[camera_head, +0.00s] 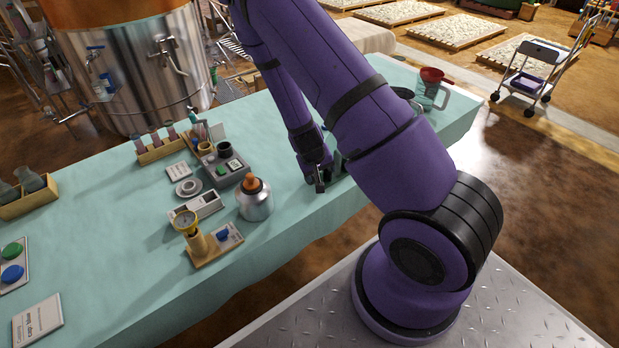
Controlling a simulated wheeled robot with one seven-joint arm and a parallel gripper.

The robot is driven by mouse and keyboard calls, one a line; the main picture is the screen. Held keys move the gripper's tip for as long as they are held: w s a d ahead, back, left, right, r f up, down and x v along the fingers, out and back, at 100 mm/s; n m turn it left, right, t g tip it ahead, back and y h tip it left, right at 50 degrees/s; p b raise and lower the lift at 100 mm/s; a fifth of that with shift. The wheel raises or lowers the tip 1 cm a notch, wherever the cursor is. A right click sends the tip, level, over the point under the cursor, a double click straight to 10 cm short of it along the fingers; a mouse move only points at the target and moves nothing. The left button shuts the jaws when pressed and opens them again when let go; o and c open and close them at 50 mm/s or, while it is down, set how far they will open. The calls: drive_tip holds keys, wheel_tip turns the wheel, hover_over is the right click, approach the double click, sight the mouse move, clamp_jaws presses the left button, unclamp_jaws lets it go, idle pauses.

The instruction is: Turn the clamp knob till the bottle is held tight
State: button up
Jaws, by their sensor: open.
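A silver bottle (255,205) with an orange-brown top stands upright on the teal-covered table (120,240). I cannot make out a clamp around it. A small blue knob (224,235) sits on a wooden stand (205,252) with a round yellow gauge, left of and nearer than the bottle; I cannot tell whether it is the clamp knob. My gripper (318,182) is open, right of the bottle and apart from it, over the table near its front edge. My arm partly hides the fingers and the table behind them.
Behind the bottle are a grey box (224,170) with buttons, a white device (196,208) and a wooden rack (161,149). A clear jug (431,92) with a red funnel stands at the table's far right. A large metal tank (150,75) is behind.

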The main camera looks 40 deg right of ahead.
drive_tip(key=w+r+m+y, duration=0.1)
drive_tip(key=m, duration=0.3)
drive_tip(key=w+r+m+y, duration=0.1)
drive_tip(key=m, duration=0.3)
drive_tip(key=w+r+m+y, duration=0.1)
drive_tip(key=m, duration=0.3)
drive_tip(key=shift+w+a+r+m+g+y, duration=0.15)
drive_tip(key=shift+w+r+m+g+y, duration=0.15)
drive_tip(key=shift+g+y, duration=0.1)
drive_tip(key=shift+w+r+m, duration=0.2)
drive_tip(key=shift+w+m, duration=0.05)
drive_tip(key=shift+m, duration=0.35)
drive_tip(key=f, duration=1)
drive_tip(key=shift+w+f, duration=0.25)
drive_tip(key=shift+f, duration=0.1)
drive_tip(key=shift+c, duration=0.2)
drive_tip(key=c, duration=0.9)
